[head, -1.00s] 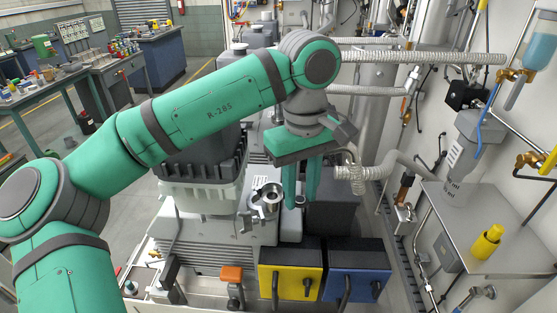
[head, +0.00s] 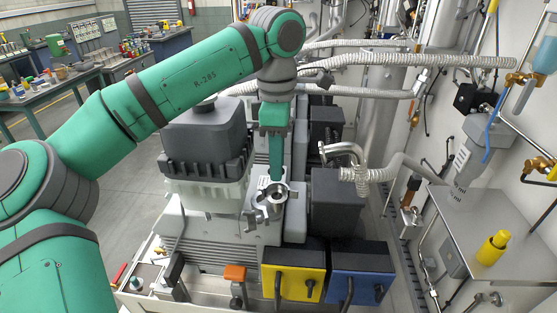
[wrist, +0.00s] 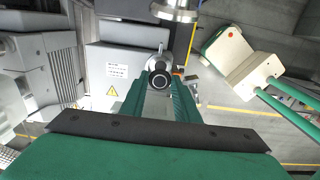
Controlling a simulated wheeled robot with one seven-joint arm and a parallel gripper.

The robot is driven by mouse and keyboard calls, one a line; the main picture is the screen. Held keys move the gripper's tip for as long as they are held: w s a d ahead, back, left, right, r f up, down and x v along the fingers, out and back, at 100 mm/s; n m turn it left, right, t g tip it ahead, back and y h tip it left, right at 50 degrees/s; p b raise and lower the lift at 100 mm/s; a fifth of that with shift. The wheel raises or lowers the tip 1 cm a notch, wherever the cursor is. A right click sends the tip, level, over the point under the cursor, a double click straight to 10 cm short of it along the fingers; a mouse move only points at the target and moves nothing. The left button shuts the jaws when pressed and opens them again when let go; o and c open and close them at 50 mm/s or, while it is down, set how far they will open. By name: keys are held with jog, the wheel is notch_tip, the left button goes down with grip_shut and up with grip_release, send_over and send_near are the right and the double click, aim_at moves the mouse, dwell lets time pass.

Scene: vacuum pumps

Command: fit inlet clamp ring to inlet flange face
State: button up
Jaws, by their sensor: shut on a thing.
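The steel clamp ring (head: 269,207), with its arms spread, is at the grey pump's top inlet in the head view. My gripper (head: 277,180) points down at the ring's far side, fingers edge-on. In the wrist view my green fingers (wrist: 158,100) are shut on a small steel part with a round dark end (wrist: 159,84), which I take for part of the clamp ring. A steel flange (wrist: 175,12) shows at the top edge of the wrist view. I cannot tell whether the ring rests on the inlet flange face, which the ring and fingers partly hide.
A dark grey pump cover (head: 205,140) stands left of my gripper. A steel elbow with a braided hose (head: 358,174) is to the right. Yellow (head: 292,272) and blue (head: 358,273) boxes stand in front. A side shelf (head: 465,225) carries a yellow bottle (head: 493,247).

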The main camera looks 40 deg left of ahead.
jog(key=shift+d, duration=0.1)
jog(key=shift+f, duration=2.3)
